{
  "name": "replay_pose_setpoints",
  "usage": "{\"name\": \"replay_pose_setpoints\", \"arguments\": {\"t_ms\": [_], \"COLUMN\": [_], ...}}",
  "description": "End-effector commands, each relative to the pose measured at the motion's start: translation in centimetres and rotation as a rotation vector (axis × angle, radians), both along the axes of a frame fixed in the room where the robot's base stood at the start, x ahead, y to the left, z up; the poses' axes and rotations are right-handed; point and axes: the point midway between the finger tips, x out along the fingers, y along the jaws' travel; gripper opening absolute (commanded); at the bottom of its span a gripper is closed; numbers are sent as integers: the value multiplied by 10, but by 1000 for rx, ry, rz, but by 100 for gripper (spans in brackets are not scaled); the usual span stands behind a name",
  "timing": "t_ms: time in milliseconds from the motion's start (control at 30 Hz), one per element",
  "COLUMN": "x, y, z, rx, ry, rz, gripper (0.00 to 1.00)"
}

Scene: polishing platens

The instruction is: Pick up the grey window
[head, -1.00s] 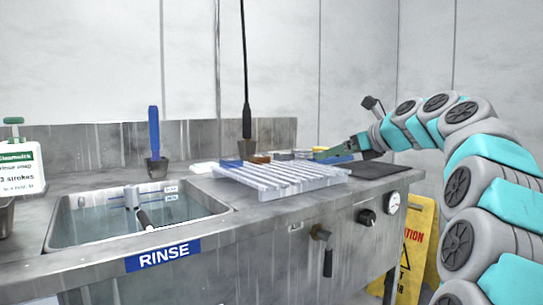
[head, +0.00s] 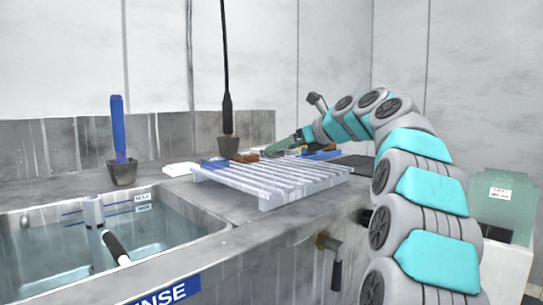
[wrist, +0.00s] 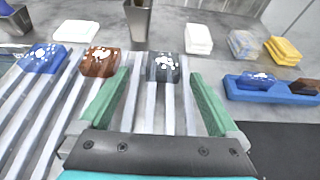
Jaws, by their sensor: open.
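The grey window looks like a small dark grey block (wrist: 164,67) with white foam-like spots on top. In the wrist view it lies at the far end of the pale slatted rack (wrist: 40,125), upper middle. My gripper (wrist: 160,76) has its two green fingers spread wide, empty, with the grey block ahead and between the lines of the fingers. I cannot tell the height gap. In the head view my gripper (head: 282,147) is over the rack's back edge, and the grey block cannot be made out clearly there.
A brown block (wrist: 99,62) and a blue block (wrist: 44,58) lie left of the grey one. A metal cup (wrist: 138,20) stands behind. A blue tray (wrist: 240,92) with blocks is at right. The rinse sink (head: 60,245) is at left, a green bin (head: 500,205) at right.

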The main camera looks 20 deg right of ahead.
Motion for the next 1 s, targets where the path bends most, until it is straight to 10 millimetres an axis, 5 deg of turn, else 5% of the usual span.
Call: {"name": "replay_pose_setpoints", "arguments": {"t_ms": [300,567,1000], "x": [35,39,39], "y": [7,9,9], "z": [-16,-16,-16], "rx": [-1,0,0], "ry": [2,1,1], "rz": [0,1,1], "gripper": [98,98,48]}}
